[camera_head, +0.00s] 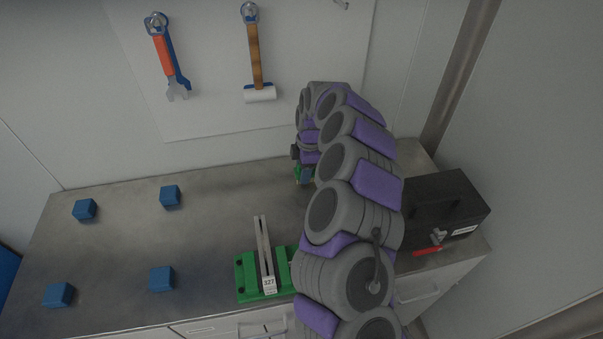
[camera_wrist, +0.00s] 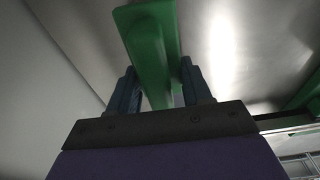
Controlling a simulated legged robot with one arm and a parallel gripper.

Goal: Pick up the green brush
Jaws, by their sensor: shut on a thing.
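The green brush (camera_wrist: 146,40) runs up between the two dark fingers of my gripper (camera_wrist: 158,80) in the wrist view. The gripper is shut on it. In the head view, my gripper (camera_head: 304,172) is small and partly hidden by my arm, towards the back of the metal table. Only a small green bit of the brush (camera_head: 298,179) shows below it there. I cannot tell whether the brush touches the table.
A green stand (camera_head: 246,281) with a metal bar and a "327" label sits at the table's front. Several blue blocks (camera_head: 162,278) lie left. A black toolbox (camera_head: 450,200) and a red item (camera_head: 428,251) are right. A wrench (camera_head: 166,58) and hammer (camera_head: 255,60) hang behind.

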